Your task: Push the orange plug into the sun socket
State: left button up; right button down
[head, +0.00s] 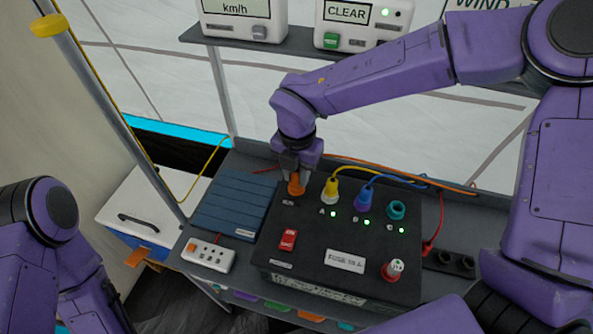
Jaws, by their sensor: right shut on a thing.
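My right gripper (297,172) points down over the back left of the black power box and is shut on the orange plug (296,186). The plug stands upright at the leftmost place in the row of sockets, just above a small label that is too small to read surely. The sun socket itself is hidden under the plug and gripper. I cannot tell how deep the plug sits. My left arm is at the lower left; its gripper is out of view.
A yellow plug (329,190), a blue plug (363,198) and a teal socket (396,210) share the row on the black box (330,235). A red switch (288,239) and red knob (392,270) sit in front. A blue panel (236,200) and white power strip (208,255) lie left.

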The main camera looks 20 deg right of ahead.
jog(key=shift+f, duration=0.2)
jog(key=c, duration=0.8)
grip_release()
notch_tip(320, 180, up, 11)
jog(key=shift+f+b, duration=0.2)
jog(key=shift+b, duration=0.45)
